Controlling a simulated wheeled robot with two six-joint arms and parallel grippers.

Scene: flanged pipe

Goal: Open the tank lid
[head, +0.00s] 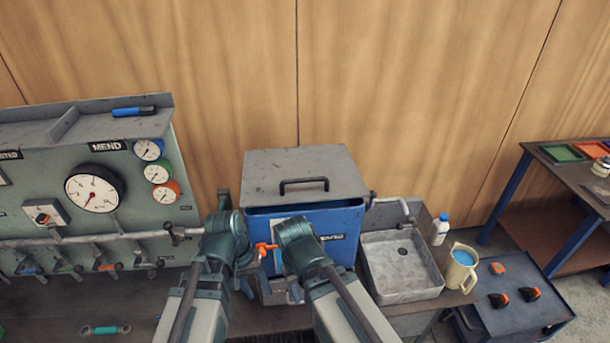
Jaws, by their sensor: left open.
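The tank (345,222) is a blue box with a black-and-white label on its front, behind my two grippers. Its grey lid (300,163) has a black bar handle (304,184) near the front edge. A dark blue strip shows between the lid's front edge and the tank's front; I cannot tell how far the lid is raised. My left gripper (224,200) is open, left of the tank, apart from the handle. My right gripper (291,226) is in front of the tank, below the handle; its fingers are not clear.
An orange-handled valve (265,248) shows between my wrists. A grey gauge panel (120,195) with pipes and valves stands left. Right are a metal sink (400,265), a white bottle (440,232), a cream jug (460,265) and a blue cart (520,315). Space above the lid is clear.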

